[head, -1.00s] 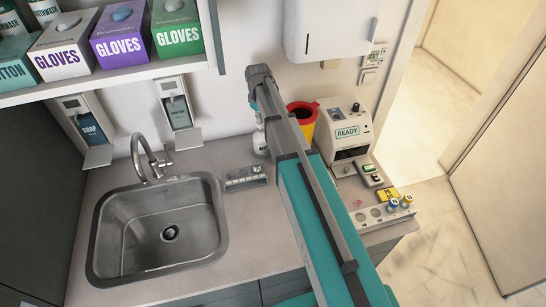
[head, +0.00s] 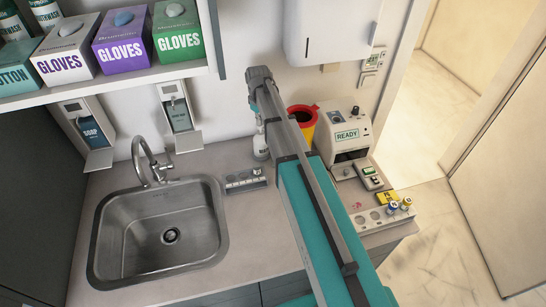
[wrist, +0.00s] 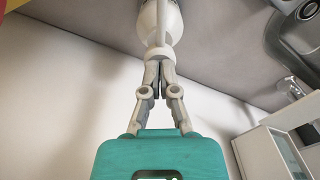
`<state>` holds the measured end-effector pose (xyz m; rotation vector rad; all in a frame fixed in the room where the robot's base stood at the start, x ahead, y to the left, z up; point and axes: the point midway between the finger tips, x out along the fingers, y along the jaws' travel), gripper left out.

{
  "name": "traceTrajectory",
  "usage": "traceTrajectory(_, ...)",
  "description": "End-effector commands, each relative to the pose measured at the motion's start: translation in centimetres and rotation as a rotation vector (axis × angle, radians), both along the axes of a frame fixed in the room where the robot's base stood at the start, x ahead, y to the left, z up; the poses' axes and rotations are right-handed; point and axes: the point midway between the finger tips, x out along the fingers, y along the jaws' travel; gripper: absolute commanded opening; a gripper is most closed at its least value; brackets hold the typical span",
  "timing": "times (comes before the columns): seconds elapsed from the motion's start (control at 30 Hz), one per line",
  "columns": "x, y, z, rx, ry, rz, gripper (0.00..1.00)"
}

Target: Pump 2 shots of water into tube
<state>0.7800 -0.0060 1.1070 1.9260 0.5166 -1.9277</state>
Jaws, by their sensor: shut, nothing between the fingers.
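A white pump bottle (head: 261,146) stands on the counter near the wall, partly hidden behind my arm in the head view. In the wrist view its white body and narrow top (wrist: 160,14) show at the upper middle. My gripper (wrist: 158,54) is shut and empty, its tips right at the narrow top of the bottle; I cannot tell whether they touch it. I cannot make out the tube for certain.
A steel sink (head: 110,240) with a tap (head: 150,160) is on the left. A red and yellow bin (head: 303,118), a device reading READY (head: 347,135) and a tray with capped tubes (head: 374,219) stand on the right. A shelf of glove boxes (head: 123,40) hangs upper left.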

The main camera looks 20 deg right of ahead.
Motion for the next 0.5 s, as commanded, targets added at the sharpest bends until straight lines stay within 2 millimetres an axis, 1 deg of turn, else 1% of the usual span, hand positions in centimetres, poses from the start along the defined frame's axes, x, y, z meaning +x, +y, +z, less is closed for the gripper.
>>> traceTrajectory(0.03, 0.0, 0.0, 0.5, 0.000, 0.000, 0.000, 0.00)
traceTrajectory(0.5, 0.0, 0.0, 2.3, 0.001, -0.001, 0.000, 0.00)
